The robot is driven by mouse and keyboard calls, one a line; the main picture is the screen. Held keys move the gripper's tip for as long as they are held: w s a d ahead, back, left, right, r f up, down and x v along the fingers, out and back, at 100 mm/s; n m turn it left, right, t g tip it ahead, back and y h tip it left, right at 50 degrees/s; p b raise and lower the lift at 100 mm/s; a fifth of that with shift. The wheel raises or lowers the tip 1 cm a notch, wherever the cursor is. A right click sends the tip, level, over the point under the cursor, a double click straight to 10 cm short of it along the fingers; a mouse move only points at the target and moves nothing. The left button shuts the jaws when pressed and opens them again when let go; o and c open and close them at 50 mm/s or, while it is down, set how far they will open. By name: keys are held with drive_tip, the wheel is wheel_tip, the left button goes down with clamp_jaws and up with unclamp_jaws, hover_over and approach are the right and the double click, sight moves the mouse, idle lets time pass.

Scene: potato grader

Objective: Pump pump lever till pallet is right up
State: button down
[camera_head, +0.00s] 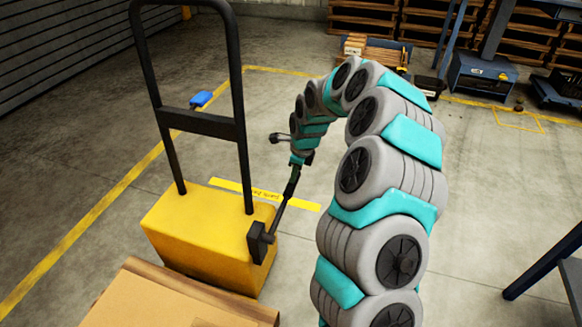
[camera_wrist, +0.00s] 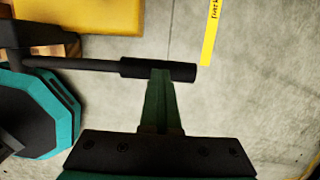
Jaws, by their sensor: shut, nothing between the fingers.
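The pump lever (camera_head: 283,205) is a thin black bar that rises at a slant from a black bracket (camera_head: 260,242) on the side of the yellow lifter body (camera_head: 195,228). In the wrist view the lever (camera_wrist: 75,63) runs across from the left and ends in a thicker black grip (camera_wrist: 185,71). My gripper (camera_head: 296,163) is at the lever's upper end. Its green fingers (camera_wrist: 159,82) are shut together, with their tips at the grip; I cannot tell whether they touch it. The pallet is not clearly visible; a brown load (camera_head: 165,305) at the bottom edge hides that area.
A tall black handle frame (camera_head: 238,80) stands on the yellow body, left of my arm. A blue item (camera_head: 201,98) lies behind it. A dark blue table leg (camera_head: 545,262) is at lower right. Stacked pallets (camera_head: 365,18) stand far back. Open floor lies right of my arm.

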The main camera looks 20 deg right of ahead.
sight(295, 185)
wheel_tip(295, 185, down, 2)
drive_tip(key=shift+w+d+f+g+y, duration=0.1)
drive_tip(key=shift+w+d+g+y, duration=0.05)
drive_tip(key=shift+g+y, duration=0.2)
drive_tip(key=shift+w+d+f, duration=0.1)
drive_tip(key=shift+w+f, duration=0.05)
drive_tip(key=shift+f, duration=1.25)
drive_tip(key=shift+s+f+g+y, duration=0.15)
drive_tip(key=shift+f+g, duration=0.25)
drive_tip(key=shift+f, duration=0.45)
drive_tip(key=shift+s+f+g+y, duration=0.1)
drive_tip(key=shift+f+g+y, duration=0.3)
drive_tip(key=shift+f, duration=0.4)
drive_tip(key=shift+s+f+g+y, duration=0.1)
drive_tip(key=shift+f+g, duration=0.35)
drive_tip(key=shift+f, duration=0.4)
drive_tip(key=shift+s+f, duration=0.15)
drive_tip(key=v, duration=0.9)
drive_tip(key=shift+w+r, duration=0.2)
drive_tip(key=shift+w, duration=0.15)
